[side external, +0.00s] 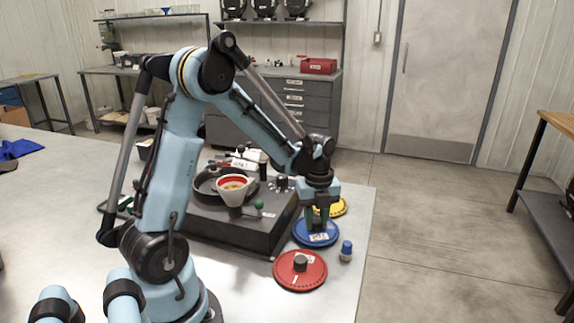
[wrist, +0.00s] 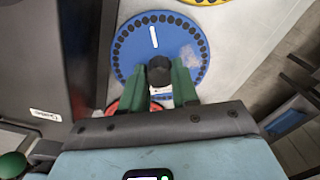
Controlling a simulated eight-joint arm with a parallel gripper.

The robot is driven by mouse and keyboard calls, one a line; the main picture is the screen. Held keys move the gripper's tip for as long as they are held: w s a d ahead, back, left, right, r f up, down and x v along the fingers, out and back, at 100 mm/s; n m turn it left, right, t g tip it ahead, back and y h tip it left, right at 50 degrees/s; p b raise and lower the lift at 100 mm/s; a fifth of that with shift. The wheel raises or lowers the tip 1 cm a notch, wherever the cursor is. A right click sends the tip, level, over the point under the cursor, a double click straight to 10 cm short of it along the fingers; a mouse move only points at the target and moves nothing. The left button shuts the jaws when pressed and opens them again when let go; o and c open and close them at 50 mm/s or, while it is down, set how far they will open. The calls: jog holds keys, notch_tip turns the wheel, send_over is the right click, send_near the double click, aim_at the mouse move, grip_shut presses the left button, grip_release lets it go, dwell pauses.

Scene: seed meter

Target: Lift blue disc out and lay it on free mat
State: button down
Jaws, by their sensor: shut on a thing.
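The blue disc (side external: 316,235) has small dark holes around its rim, a white mark and a black centre knob (wrist: 158,68). It is flat at the right side of the table, between the yellow and red discs; I cannot tell whether it touches the table. The disc fills the upper middle of the wrist view (wrist: 185,35). My gripper (side external: 318,222) points down over it. Its green fingers (wrist: 159,75) are shut on the knob, one on each side. I cannot make out a free mat.
A red disc (side external: 290,275) with a dark knob lies in front, a yellow disc (side external: 338,209) behind. The dark seed meter base (side external: 262,238) with a funnel cup (side external: 234,188) is close on the left. The table's right edge is near.

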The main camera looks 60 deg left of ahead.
jog(key=shift+f, duration=0.35)
jog(key=c, duration=0.5)
grip_release()
jog(key=shift+r, duration=0.15)
jog(key=shift+r, duration=2.9)
